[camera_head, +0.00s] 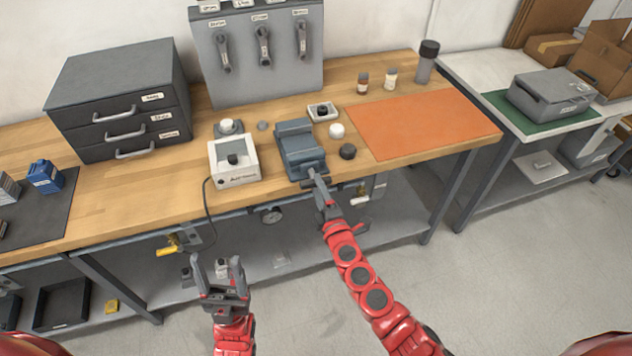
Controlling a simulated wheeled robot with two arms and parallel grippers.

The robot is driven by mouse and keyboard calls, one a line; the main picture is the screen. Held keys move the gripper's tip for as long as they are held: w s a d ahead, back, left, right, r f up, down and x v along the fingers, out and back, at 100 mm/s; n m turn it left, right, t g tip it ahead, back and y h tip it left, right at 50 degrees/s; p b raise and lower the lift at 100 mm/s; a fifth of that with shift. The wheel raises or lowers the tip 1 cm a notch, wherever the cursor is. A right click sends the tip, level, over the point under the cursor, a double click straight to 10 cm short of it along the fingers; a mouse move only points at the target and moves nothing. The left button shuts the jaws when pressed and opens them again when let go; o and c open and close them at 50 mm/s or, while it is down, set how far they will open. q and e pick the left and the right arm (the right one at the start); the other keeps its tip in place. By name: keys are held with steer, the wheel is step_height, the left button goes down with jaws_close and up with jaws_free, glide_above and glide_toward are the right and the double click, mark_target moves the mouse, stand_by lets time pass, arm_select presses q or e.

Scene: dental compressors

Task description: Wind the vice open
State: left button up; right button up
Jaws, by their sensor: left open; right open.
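The blue-grey vice (297,146) stands on the wooden workbench near its front edge. Its front end, with the screw and handle, faces me at the bench edge. My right gripper (319,183) is open at this front end, close to the handle. The handle is small here and partly hidden by the gripper, so I cannot tell whether they touch. My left gripper (217,268) is open and empty, in front of the bench and below its top, well left of the vice.
A white box device (234,161) with a cable stands left of the vice. An orange mat (423,122) lies further right. A grey drawer cabinet (118,98) stands at left.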

steer(key=shift+x, duration=1.15)
jaws_close()
